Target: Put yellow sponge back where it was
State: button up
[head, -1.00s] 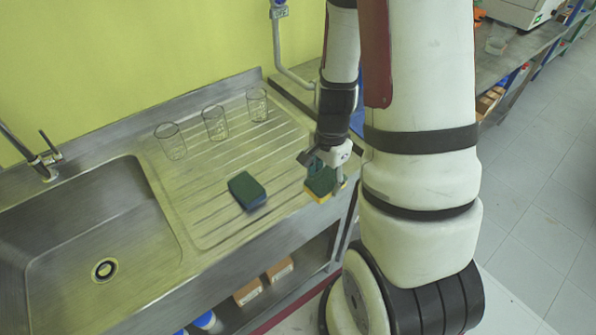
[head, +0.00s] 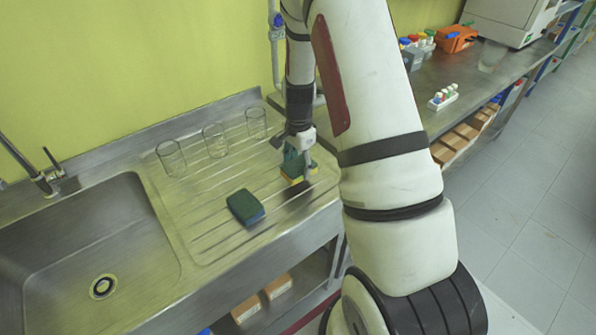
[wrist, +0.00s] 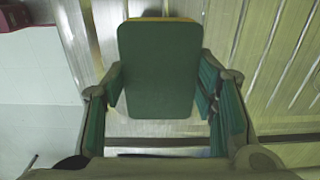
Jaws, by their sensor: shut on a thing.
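My gripper (head: 298,160) is shut on the yellow sponge (head: 293,179), which has a green pad on top and a thin yellow layer below. In the head view it holds the sponge over the right part of the ribbed drainboard, near its right end; a dark shadow lies beside it. In the wrist view the sponge (wrist: 160,68) shows its green face between the two fingers, with a thin yellow edge at the far side. A second sponge (head: 245,207), green on top and blue below, lies on the drainboard to the left.
Several glass beakers (head: 214,141) stand in a row along the back of the drainboard (head: 205,222). The sink basin (head: 85,240) is at left, with a tap (head: 50,178). A bench with a tube rack (head: 443,97) and orange box (head: 456,39) is at right.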

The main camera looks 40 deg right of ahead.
aim_at(298, 172)
jog(key=shift+w+f, duration=0.25)
jog(key=shift+f, duration=0.05)
notch_tip(298, 172, down, 2)
jog(key=shift+f+p, duration=0.1)
jog(key=shift+p, duration=0.35)
jog(key=shift+w+f, duration=0.1)
jog(key=shift+f, duration=0.3)
jog(key=shift+f, duration=0.15)
jog(key=o, duration=1.1)
